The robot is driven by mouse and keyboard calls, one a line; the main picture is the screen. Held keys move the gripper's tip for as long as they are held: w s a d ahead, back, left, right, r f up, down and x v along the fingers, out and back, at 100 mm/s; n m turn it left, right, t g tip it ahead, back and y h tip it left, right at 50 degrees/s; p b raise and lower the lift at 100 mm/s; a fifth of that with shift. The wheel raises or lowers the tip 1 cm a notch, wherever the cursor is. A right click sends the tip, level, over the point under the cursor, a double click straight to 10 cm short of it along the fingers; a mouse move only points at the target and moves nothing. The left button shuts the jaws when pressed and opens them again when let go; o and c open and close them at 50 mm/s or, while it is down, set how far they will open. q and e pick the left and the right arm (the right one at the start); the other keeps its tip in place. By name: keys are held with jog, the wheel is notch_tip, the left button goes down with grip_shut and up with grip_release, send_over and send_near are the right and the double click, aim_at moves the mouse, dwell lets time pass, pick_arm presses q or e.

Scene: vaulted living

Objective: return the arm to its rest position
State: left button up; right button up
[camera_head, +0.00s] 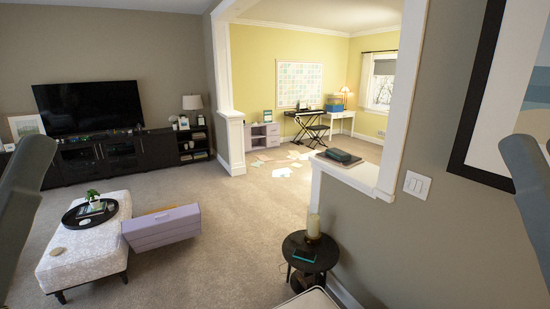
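Parts of my two arms show as grey links at the left and right edges of the head view. The left arm link (20,185) rises along the left edge. The right arm link (530,180) stands along the right edge, in front of the wall and the framed picture. Neither gripper is in the frame, so I cannot see whether they are open or shut or hold anything.
A white patterned ottoman (85,265) bears a dark round tray (68,219). A lilac box-like piece (162,227) stands beside it. A small dark round side table (322,262) holds a candle (313,227). Papers (283,172) lie scattered on the far carpet. Open carpet (240,225) lies between.

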notch_tip(320, 180, up, 26)
jog(key=p, duration=2.2)
